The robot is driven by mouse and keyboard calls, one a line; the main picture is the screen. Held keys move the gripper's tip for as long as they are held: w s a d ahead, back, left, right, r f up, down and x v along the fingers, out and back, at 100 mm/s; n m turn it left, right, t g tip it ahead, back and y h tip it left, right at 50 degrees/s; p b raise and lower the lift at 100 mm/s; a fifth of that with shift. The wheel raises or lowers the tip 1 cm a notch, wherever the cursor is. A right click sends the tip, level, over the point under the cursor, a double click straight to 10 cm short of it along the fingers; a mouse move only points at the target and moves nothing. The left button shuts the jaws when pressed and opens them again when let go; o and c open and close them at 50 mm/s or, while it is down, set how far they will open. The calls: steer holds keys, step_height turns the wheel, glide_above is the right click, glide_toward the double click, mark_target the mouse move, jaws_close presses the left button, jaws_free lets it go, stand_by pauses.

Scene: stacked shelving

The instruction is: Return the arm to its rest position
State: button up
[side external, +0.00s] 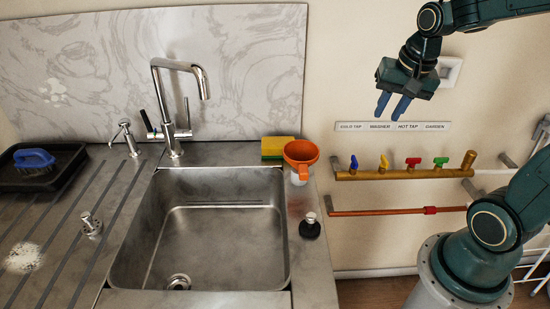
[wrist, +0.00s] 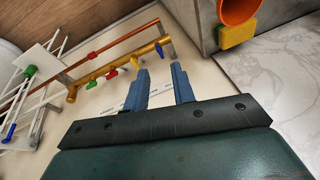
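My gripper (side external: 393,105) hangs in the air in front of the wall at the upper right of the side external view, above the label strip and the brass pipe. Its two blue fingers point down. In the wrist view my gripper (wrist: 162,82) shows its fingers apart with nothing between them. My gripper touches nothing that I can see.
A brass manifold (side external: 400,174) with several coloured valve handles runs along the wall below my gripper. A white rack (wrist: 40,95) stands near the pipes.

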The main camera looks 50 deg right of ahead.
steer(key=s+a+r+n+t+y, duration=0.1)
steer(key=s+a+r+n+t, duration=0.1)
steer(key=s+a+n, duration=0.7)
steer(key=shift+a+r+n+t, duration=0.3)
steer(key=shift+a+r+n, duration=0.45)
steer(key=shift+a+n, duration=0.35)
